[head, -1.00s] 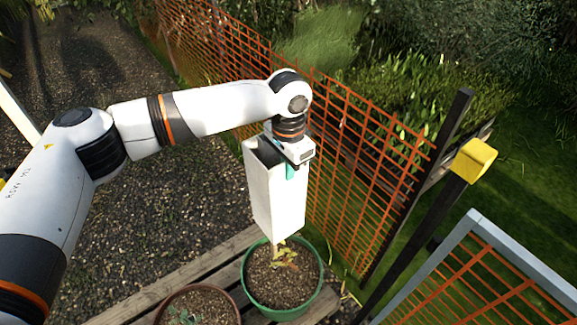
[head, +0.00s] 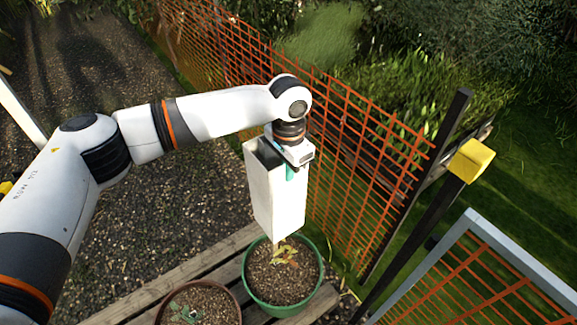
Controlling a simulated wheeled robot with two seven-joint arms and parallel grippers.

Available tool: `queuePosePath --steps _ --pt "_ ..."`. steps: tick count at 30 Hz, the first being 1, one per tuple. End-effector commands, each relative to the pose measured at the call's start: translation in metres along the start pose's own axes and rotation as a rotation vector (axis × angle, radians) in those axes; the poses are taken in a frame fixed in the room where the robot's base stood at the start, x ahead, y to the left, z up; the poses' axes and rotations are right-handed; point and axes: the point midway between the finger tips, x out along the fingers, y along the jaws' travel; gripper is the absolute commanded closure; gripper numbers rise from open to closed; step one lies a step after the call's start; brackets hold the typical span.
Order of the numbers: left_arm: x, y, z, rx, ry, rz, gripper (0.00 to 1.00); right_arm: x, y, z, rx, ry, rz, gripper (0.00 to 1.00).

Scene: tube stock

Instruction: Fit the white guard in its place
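The white guard (head: 278,200) is a tall, open-topped square tube. It hangs upright under my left gripper (head: 290,168), which grips it at its upper rim; the fingertips are partly hidden by the guard wall. The lower end of the guard is just above or around the top of a small yellowish plant (head: 284,255) in a green pot (head: 249,291); I cannot tell whether it touches the soil. My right gripper is not in view.
A brown pot (head: 236,303) with a small plant stands left of the green pot on a wooden slatted bench (head: 170,292). An orange mesh fence (head: 345,165) runs close behind the guard. A dark post with a yellow cap (head: 472,160) and a grey-framed mesh gate (head: 520,257) stand at right.

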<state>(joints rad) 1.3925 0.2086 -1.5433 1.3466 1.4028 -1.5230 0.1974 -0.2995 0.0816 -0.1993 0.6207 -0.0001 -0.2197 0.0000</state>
Motion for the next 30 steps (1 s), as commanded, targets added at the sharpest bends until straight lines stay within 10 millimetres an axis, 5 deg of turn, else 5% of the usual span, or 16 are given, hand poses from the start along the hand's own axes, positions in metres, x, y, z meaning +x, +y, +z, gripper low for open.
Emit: queuePosePath --steps 30 --pt "0.027 0.0 0.0 0.0 0.0 0.0 1.0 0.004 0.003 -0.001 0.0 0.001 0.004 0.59"
